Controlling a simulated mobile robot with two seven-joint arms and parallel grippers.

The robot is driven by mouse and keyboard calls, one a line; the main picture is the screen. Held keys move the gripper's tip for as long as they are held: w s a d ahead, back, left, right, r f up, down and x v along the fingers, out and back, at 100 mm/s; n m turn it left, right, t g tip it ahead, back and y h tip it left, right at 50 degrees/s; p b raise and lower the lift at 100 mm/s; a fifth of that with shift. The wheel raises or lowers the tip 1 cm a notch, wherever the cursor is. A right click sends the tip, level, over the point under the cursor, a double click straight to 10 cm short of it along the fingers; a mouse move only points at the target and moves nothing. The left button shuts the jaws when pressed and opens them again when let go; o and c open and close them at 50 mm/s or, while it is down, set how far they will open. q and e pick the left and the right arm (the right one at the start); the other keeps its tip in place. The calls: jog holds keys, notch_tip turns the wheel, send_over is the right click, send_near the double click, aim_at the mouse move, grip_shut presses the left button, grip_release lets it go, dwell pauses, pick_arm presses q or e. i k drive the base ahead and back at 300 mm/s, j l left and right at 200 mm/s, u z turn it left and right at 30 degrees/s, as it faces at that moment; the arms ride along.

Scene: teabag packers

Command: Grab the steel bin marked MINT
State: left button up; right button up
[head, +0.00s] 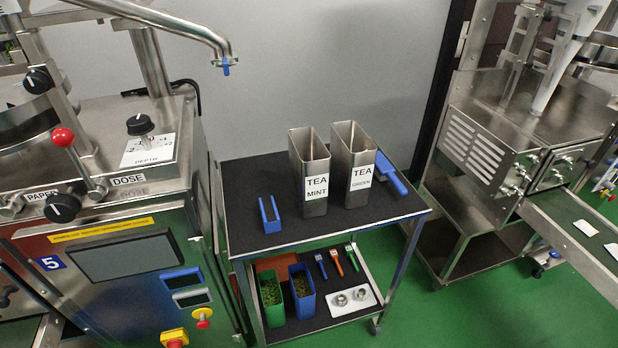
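The steel bin marked TEA MINT (315,208) stands upright on the black top of a cart (250,185). It is a tall, open-topped metal bin with a white label facing me. A matching steel bin marked TEA GREEN (357,199) stands close on its right. The inside of the MINT bin shows only in part, and I cannot tell what it holds. Neither of my grippers is in the head view.
A small blue holder (269,214) stands left of the MINT bin. A blue scoop (391,174) lies right of the GREEN bin. The lower shelf holds green and blue containers (273,314) and brushes. Machines (130,270) flank the cart, with green floor (440,315) at the right.

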aim_at(308, 173)
jog(key=l+u, duration=0.1)
jog(key=l, duration=1.85)
